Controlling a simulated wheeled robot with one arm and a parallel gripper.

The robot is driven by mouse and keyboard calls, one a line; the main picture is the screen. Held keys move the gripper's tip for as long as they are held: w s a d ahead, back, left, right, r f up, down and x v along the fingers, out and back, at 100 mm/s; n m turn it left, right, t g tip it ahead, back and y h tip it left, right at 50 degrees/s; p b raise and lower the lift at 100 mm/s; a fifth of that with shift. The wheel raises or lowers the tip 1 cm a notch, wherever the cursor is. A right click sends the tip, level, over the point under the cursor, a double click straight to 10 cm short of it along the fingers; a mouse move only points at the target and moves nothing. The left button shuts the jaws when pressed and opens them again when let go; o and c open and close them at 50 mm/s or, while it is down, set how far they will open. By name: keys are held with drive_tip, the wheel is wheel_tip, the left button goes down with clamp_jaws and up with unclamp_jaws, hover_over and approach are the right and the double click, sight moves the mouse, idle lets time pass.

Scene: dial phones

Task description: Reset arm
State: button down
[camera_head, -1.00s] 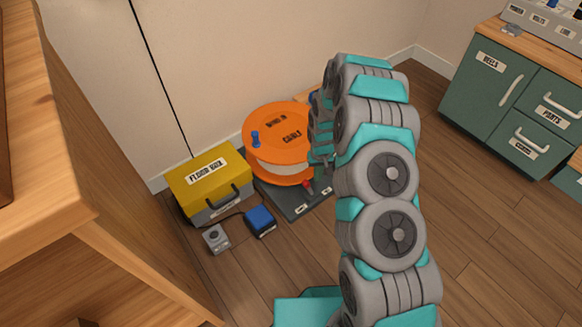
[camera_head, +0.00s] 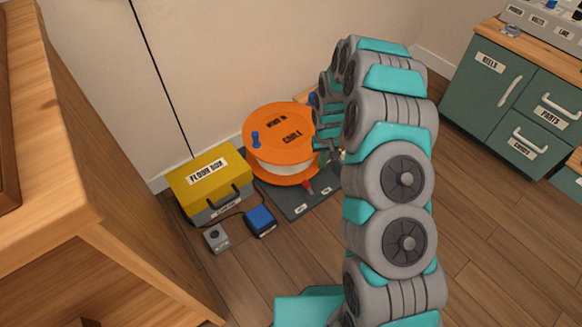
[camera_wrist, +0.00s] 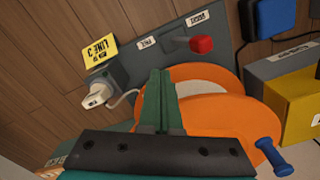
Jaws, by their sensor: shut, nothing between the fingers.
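In the head view my gripper (camera_head: 322,145) is at the right side of the reel (camera_head: 280,140), partly hidden by my own arm. The reel has a blue handle (camera_head: 256,139) on top and stands on a dark grey base plate (camera_head: 300,206).
The yellow floor box (camera_head: 208,180) stands left of the reel. A blue block (camera_head: 260,220) and a small grey device (camera_head: 216,238) lie before it. A wooden shelf (camera_head: 75,215) fills the left edge. Green cabinets (camera_head: 515,95) stand right. Open wooden floor (camera_head: 480,230) lies between.

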drive_tip(key=s+r+p, duration=0.1)
drive_tip(key=s+r, duration=0.6)
drive_tip(key=r, duration=0.5)
drive_tip(key=s+r+p, duration=0.1)
drive_tip(key=s+r, duration=0.7)
drive_tip(key=r, duration=0.5)
drive_tip(key=s+d+r, duration=0.1)
drive_tip(key=s+r, duration=0.3)
drive_tip(key=s, duration=0.4)
drive_tip(key=s+d+r+g+p, duration=0.1)
drive_tip(key=s+r, duration=0.2)
drive_tip(key=s, duration=0.6)
drive_tip(key=s+d+r+m+p, duration=0.1)
drive_tip(key=s+r, duration=0.3)
drive_tip(key=s, duration=0.5)
drive_tip(key=shift+s+r+g, duration=0.2)
drive_tip(key=shift+r+g, duration=0.15)
drive_tip(key=shift+g, duration=0.05)
